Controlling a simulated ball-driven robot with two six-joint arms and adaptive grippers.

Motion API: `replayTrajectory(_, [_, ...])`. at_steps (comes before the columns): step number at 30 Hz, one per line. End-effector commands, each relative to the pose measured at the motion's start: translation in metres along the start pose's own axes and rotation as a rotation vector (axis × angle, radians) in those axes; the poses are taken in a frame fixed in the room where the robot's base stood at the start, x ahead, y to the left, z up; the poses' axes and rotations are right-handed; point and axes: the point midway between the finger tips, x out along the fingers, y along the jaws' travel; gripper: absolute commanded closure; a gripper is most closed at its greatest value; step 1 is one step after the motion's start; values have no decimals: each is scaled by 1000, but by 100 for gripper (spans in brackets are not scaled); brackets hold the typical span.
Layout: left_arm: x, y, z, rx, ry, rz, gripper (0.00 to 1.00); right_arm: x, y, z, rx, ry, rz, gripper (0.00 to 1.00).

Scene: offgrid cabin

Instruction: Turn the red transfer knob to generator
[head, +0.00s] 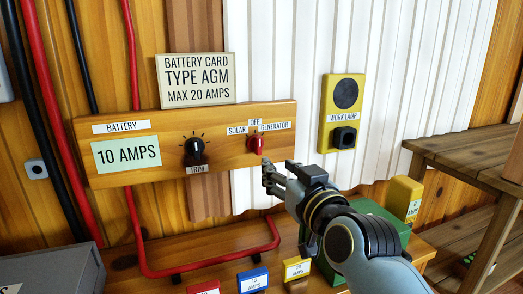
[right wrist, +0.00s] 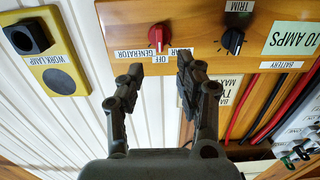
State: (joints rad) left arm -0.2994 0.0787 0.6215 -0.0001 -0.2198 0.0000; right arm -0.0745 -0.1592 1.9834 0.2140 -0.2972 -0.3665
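The red transfer knob (head: 256,144) sits on the wooden panel (head: 220,160), under labels reading SOLAR at left, OFF on top and GENERATOR at right. In the upside-down right wrist view, the knob (right wrist: 157,36) has a pale mark that seems to face the OFF label. My right gripper (head: 268,168) is just below and right of the knob in the head view. In the right wrist view, my right gripper (right wrist: 158,72) has its fingers apart with nothing between them; the knob lies beyond the tips. My left gripper is out of view.
A black TRIM knob (head: 194,151) is left of the red knob. A yellow work lamp switch (head: 341,112) is to the right. A battery card (head: 196,79) stands above the panel. Below are red cable (head: 205,264), colored amp tags (head: 253,280) and a green box (head: 375,215).

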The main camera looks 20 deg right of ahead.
Motion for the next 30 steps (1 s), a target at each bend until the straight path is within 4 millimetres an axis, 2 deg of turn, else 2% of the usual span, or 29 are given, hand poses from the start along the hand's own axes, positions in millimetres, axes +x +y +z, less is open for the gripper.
replayTrajectory(5, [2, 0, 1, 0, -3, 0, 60, 21, 0, -7, 1, 32, 9, 64])
replayTrajectory(12, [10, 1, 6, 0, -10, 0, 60, 69, 0, -6, 2, 28, 8, 64])
replayTrajectory(18, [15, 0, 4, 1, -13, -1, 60, 99, 1, -6, 1, 26, 8, 64])
replayTrajectory(23, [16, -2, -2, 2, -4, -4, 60, 110, 1, -8, 2, 26, 8, 64])
replayTrajectory(30, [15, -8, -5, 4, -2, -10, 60, 111, 1, -8, 2, 26, 9, 64])
